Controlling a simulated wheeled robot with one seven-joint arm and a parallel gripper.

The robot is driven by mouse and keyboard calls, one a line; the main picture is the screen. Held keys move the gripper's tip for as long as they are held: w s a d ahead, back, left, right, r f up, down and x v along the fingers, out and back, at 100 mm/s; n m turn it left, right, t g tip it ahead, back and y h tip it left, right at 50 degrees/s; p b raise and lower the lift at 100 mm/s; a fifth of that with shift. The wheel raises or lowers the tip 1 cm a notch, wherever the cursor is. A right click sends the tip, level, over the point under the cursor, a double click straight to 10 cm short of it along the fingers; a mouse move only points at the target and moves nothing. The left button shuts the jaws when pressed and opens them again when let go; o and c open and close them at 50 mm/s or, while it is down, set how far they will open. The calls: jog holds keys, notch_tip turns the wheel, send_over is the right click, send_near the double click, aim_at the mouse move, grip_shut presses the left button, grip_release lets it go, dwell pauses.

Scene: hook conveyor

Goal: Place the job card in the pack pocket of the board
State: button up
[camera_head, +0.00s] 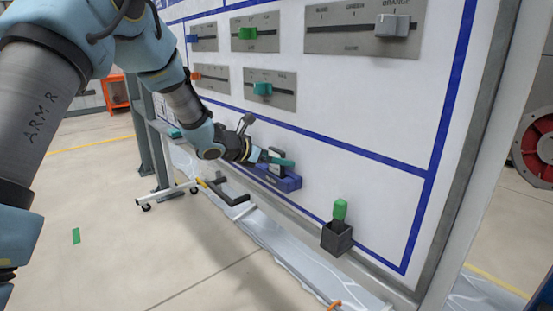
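The white board (375,110) with blue lines fills the middle and right. My gripper (274,160) is low on the board, in front of a blue holder (287,183) fixed there. A small teal piece and grey pieces show at the fingertips; I cannot tell whether the gripper is shut on them. I cannot pick out a job card for certain. A dark open-topped box (337,239) is mounted lower right on the board, with a green-handled item (340,209) standing in it. No pocket label is readable.
Slider panels with a grey knob (392,25), green knob (248,33), teal knob (262,88) and others are above my arm. A dark bar (225,191) juts out below left. A grey ledge runs under the board. Floor at left is open.

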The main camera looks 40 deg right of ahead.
jog(key=shift+r, duration=0.2)
jog(key=b+v, duration=0.2)
jog(key=v, duration=1)
jog(key=s+a+f+m+y, duration=0.1)
jog(key=a+f+m+y, duration=0.2)
jog(key=a, duration=1.3)
jog(key=s+a+f+m+t+y, duration=0.1)
jog(key=a+f+m+y, duration=0.2)
jog(key=a+m, duration=0.6)
jog(key=s+a+f+m+t+y, duration=0.1)
jog(key=a+f+m+y, duration=0.2)
jog(key=a, duration=2)
jog(key=m+y, duration=0.3)
jog(key=shift+a+f+m+y, duration=0.15)
jog(key=shift+f+m+y, duration=0.15)
